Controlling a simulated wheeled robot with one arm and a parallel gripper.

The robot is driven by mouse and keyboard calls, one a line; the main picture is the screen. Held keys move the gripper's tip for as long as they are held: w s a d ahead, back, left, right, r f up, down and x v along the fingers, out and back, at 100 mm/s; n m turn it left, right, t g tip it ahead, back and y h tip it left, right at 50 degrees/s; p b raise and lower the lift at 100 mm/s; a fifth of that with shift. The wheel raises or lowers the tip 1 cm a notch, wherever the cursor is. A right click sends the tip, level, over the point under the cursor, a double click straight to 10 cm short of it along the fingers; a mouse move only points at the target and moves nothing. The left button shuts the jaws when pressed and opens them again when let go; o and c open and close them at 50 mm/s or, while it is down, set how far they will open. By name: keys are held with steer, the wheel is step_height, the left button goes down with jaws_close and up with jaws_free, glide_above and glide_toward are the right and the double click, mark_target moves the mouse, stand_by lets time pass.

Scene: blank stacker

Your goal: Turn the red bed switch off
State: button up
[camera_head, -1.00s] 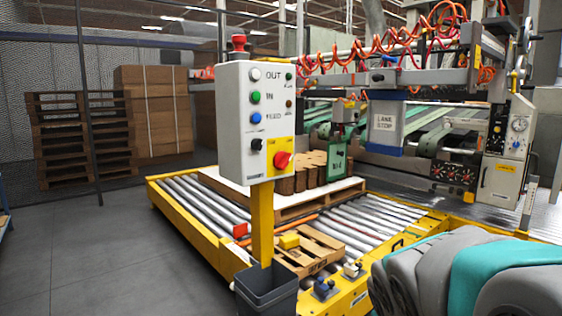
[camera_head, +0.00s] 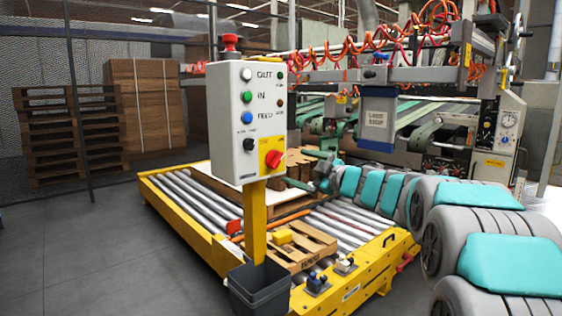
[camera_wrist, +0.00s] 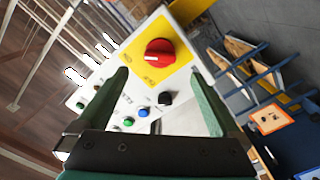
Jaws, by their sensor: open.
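The red bed switch (camera_head: 273,158) is a rotary knob on a yellow plate at the lower right of the white control box (camera_head: 224,130). In the wrist view the red knob (camera_wrist: 160,53) is at the upper middle, with a pale mark on its face. My gripper (camera_wrist: 160,73) is open and empty; its two green fingers flank the view just below the knob, with no visible contact. In the head view my gripper (camera_head: 322,172) is right of the box, small and partly merged with the background. The exact gap to the knob cannot be told.
A black selector (camera_head: 249,144) and white, green and blue buttons (camera_head: 247,97) share the panel. A yellow post (camera_head: 256,215) and grey bin (camera_head: 260,290) stand below. A roller conveyor (camera_head: 195,205) lies behind; floor at left is clear.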

mark_target(279, 161)
steer(key=shift+x, duration=3.85)
steer(key=shift+c, duration=0.4)
steer(key=c, duration=1.3)
